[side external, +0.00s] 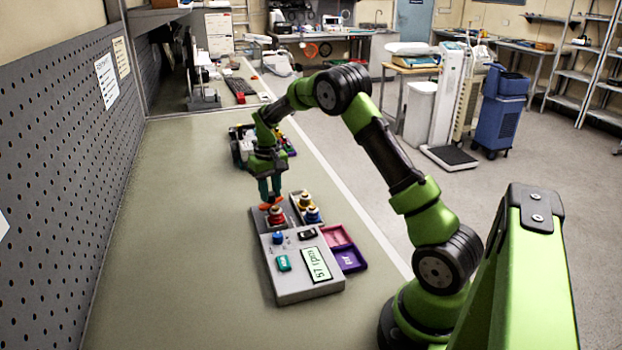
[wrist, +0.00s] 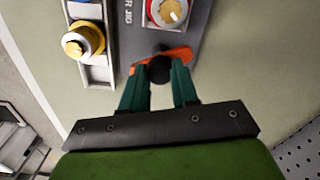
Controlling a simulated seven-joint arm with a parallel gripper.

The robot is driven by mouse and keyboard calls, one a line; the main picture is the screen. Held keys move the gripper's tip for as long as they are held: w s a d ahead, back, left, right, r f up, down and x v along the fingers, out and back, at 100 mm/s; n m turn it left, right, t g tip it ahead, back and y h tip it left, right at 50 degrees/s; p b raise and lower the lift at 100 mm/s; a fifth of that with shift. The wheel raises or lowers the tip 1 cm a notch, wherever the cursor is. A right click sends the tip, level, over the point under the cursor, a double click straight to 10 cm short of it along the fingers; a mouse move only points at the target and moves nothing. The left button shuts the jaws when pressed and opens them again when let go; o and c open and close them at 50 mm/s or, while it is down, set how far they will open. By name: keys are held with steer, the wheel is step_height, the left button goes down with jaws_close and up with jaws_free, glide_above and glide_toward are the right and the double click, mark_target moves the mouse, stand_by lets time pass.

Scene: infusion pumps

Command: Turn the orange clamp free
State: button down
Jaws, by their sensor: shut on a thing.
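The orange clamp (side external: 270,205) sits at the far end of the grey pump jig, just beyond a red-based knob (side external: 276,216). In the wrist view the clamp (wrist: 178,54) is an orange bar with a dark round hub at its middle, lying at a slight tilt across the edge of the jig. My gripper (wrist: 159,82) points down with its two green fingers on either side of the dark hub, shut on the clamp. In the side view my gripper (side external: 268,192) stands upright over it. The fingers hide part of the clamp.
The pump unit (side external: 308,288) with display and buttons stands nearer the camera. A yellow-topped knob (wrist: 84,42) sits in a tray beside the jig. Red (side external: 337,236) and purple (side external: 350,259) bins lie right. Another device (side external: 240,145) stands behind. The bench left is clear up to the pegboard (side external: 60,150).

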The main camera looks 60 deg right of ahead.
mark_target(271, 193)
steer(key=m, duration=0.5)
steer(key=shift+m, duration=0.4)
stand_by(0.4)
steer(key=c, duration=0.8)
jaws_free()
steer(key=shift+c, duration=0.2)
steer(key=shift+r, duration=0.1)
step_height(271, 193, up, 17)
